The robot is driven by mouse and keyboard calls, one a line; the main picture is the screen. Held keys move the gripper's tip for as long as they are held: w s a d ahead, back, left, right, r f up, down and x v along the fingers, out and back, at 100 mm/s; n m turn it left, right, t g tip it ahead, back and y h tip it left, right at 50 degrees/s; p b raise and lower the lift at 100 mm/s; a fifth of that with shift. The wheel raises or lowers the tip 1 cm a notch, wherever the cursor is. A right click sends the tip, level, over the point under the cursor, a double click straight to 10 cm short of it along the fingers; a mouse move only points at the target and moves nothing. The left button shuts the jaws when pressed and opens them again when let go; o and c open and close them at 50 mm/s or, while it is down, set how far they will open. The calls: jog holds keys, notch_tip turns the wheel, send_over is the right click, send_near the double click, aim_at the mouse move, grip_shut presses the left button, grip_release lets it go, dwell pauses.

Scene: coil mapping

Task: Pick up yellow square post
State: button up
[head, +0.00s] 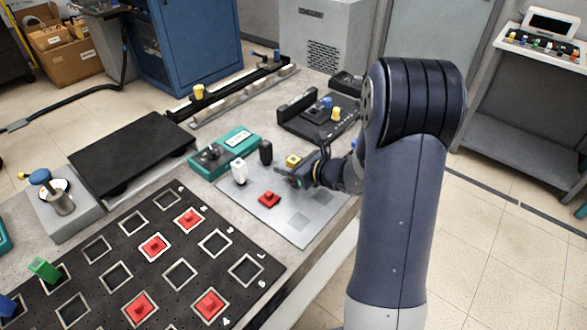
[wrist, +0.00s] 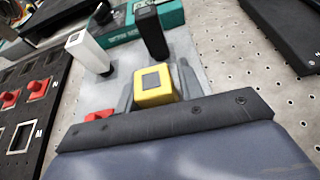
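The yellow square post (wrist: 155,88) stands in the wrist view between the two grey fingers of my gripper (wrist: 157,76), one finger on each side of it. The fingers are spread around the post, and I see no clear grip on it. In the head view my gripper (head: 284,174) is low over the grey plate, and the top of the yellow post (head: 293,160) shows just behind it. The post's lower part is hidden.
A white post (head: 239,172) and a black post (head: 265,152) stand to the left of the yellow one. A red piece (head: 269,200) is on the grey plate (head: 301,236) in front. A black board (head: 95,224) with square frames lies left.

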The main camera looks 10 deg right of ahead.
jog(key=c, duration=0.7)
jog(key=shift+c, duration=0.2)
jog(key=shift+r, duration=0.1)
